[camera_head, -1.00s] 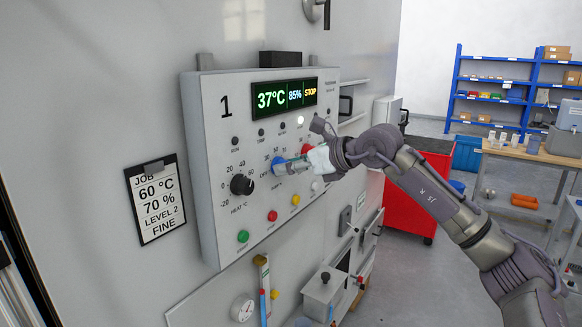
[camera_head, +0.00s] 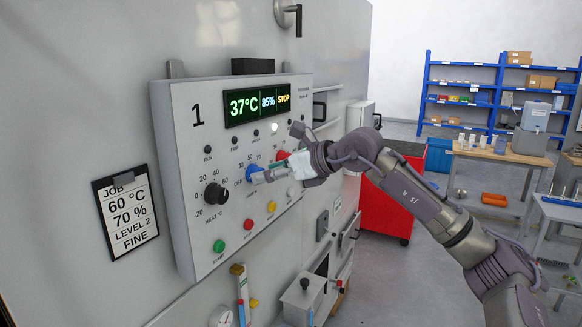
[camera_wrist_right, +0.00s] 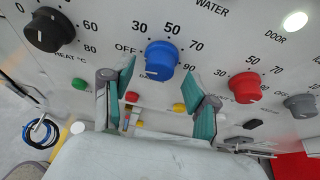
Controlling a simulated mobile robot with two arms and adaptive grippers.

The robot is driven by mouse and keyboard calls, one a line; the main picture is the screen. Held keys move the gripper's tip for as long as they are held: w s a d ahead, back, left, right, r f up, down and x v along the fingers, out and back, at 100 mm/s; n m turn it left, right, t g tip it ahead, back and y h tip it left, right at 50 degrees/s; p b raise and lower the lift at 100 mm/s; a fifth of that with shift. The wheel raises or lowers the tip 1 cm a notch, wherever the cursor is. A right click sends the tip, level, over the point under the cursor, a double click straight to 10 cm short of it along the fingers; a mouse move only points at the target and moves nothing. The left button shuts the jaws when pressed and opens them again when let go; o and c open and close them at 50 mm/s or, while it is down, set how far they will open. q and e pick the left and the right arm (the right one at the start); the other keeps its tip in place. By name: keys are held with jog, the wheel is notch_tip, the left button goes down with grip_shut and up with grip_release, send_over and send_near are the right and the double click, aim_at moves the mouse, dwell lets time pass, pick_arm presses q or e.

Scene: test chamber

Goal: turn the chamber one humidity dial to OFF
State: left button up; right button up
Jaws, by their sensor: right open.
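The blue dial (camera_head: 252,172) sits on the panel marked 1, between the black heat dial (camera_head: 215,193) and the red dial (camera_head: 283,157). My right gripper (camera_head: 262,177) is open at the blue dial. In the right wrist view the blue dial (camera_wrist_right: 162,58) shows between and just beyond the open fingers of my right gripper (camera_wrist_right: 160,76). OFF is printed at its left, then 30, 50 and 70 around its top. A pale mark shows low on its face. I cannot tell whether the fingers touch it. My left gripper is out of view.
A grey dial (camera_wrist_right: 300,105) is right of the red dial (camera_wrist_right: 246,88). Green (camera_head: 220,247), red and yellow buttons lie below the dials. A job card (camera_head: 127,212) reading 60 °C, 70 % hangs at the left. A red cabinet (camera_head: 385,205) stands behind my right arm.

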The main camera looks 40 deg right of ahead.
jog(key=v, duration=1)
jog(key=shift+f, duration=0.1)
dwell(0.3)
